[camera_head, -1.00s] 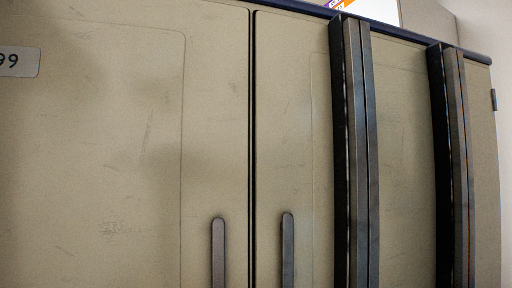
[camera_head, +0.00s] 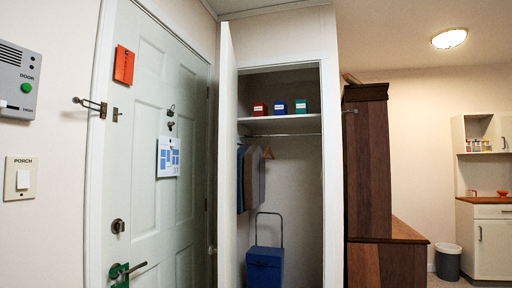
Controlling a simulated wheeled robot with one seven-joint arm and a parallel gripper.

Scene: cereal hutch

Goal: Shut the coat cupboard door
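The coat cupboard (camera_head: 331,180) stands open in the middle of the head view. Its white door (camera_head: 227,165) is swung out toward me at the opening's left side and shows nearly edge-on. Inside, a shelf (camera_head: 280,124) holds a red, a blue and a green box. Dark coats (camera_head: 250,178) and a bare wooden hanger hang from the rail below. A blue wheeled case (camera_head: 265,268) with a tall handle stands at the bottom. My gripper is not in view.
A pale green panelled front door (camera_head: 150,150) is shut on the left, close to the cupboard door. A dark wooden bench unit (camera_head: 372,170) stands right of the cupboard. A grey bin (camera_head: 447,262) and a hutch (camera_head: 492,235) are farther right.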

